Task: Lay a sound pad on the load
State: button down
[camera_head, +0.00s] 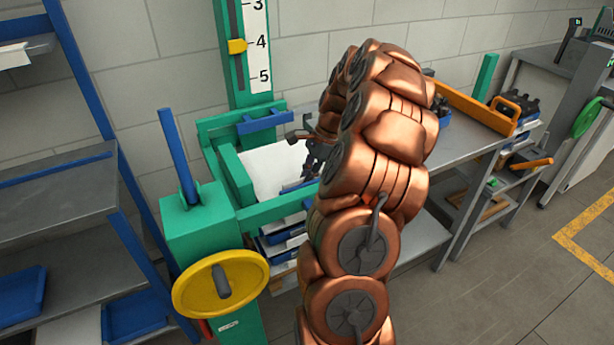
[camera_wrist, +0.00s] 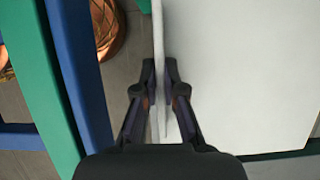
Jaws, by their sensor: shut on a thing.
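My gripper (camera_wrist: 159,72) is shut on the edge of a thin pale sheet (camera_wrist: 158,35), seen nearly edge-on between the fingertips in the wrist view. It looks like a pad; I cannot tell whether it is sound. A broad white flat surface (camera_wrist: 245,70) fills the right of that view, close beside the sheet. I cannot tell whether they touch. In the head view, a white surface (camera_head: 268,168) lies inside the green frame, and my dark gripper (camera_head: 310,165) is at its right side, partly hidden by my copper arm. The load cannot be told apart clearly.
The green frame (camera_head: 270,212) has a yellow handwheel (camera_head: 195,290), a blue lever (camera_head: 178,155) and a scale post (camera_head: 238,75). A blue-posted shelf (camera_head: 50,205) stands left. A grey bench (camera_head: 465,140) with an orange-edged tray (camera_head: 478,108) is right.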

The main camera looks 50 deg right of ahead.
jog(key=shift+f, duration=0.35)
jog(key=c, duration=1.2)
grip_release()
jog(key=v, duration=1.2)
jog(key=shift+w+a, duration=0.1)
